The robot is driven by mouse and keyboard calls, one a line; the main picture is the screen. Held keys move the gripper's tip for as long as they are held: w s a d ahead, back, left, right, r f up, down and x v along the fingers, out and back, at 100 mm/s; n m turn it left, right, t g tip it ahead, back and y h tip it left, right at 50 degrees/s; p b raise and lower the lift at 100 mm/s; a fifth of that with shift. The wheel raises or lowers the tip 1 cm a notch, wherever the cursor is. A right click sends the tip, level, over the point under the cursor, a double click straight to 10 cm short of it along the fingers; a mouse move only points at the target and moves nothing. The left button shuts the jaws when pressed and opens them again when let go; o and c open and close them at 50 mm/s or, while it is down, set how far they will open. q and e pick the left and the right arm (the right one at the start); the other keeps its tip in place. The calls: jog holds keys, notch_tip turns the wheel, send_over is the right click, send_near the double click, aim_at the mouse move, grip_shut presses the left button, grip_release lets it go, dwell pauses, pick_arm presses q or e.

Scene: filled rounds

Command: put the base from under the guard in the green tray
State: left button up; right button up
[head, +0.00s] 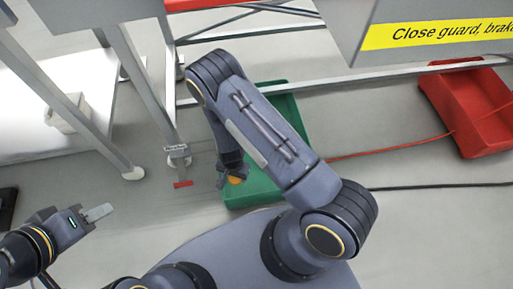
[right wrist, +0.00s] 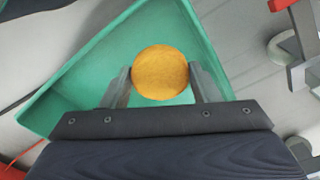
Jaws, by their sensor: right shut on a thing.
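My right gripper (head: 233,176) is shut on the round orange-brown base (head: 238,180), with a finger on either side. The base also shows in the right wrist view (right wrist: 160,73), held between the fingertips. The green tray (head: 252,194) lies on the floor, partly hidden by my right arm. In the right wrist view the tray (right wrist: 88,72) is behind the base; the gap between them cannot be judged. The guard (head: 420,12), a grey panel with a yellow label, is at top right. My left gripper (head: 98,212) is at lower left, away from the tray, its jaw opening unclear.
A red tray (head: 462,120) lies on the floor at the right. Grey frame legs (head: 140,85) and a small red-footed stand (head: 180,170) are left of the green tray. A red cable (head: 390,147) and a black cable (head: 430,187) cross the floor.

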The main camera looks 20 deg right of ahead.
jog(key=f, duration=0.2)
jog(key=d+f+b, duration=0.1)
jog(key=shift+w+f, duration=0.15)
jog(key=shift+w, duration=0.1)
jog(key=w+d+f+b, duration=0.2)
jog(key=d+f+b, duration=0.2)
jog(key=d, duration=0.5)
jog(key=b, duration=0.2)
send_over(265, 174)
notch_tip(265, 174, down, 5)
jog(key=shift+s+a+r, duration=0.1)
jog(key=shift+s+a, duration=0.05)
jog(key=shift+d+f, duration=0.2)
jog(key=shift+f, duration=0.15)
pick_arm(q)
notch_tip(265, 174, down, 10)
jog(key=b, duration=0.1)
jog(key=shift+w+r, duration=0.2)
jog(key=shift+w, duration=0.2)
pick_arm(e)
jog(key=shift+d+f, duration=0.15)
jog(key=shift+f, duration=1.45)
pick_arm(q)
jog(key=shift+b, duration=0.3)
pick_arm(e)
jog(key=shift+f, duration=0.15)
jog(key=o, duration=0.7)
pick_arm(q)
jog(key=shift+f, duration=0.15)
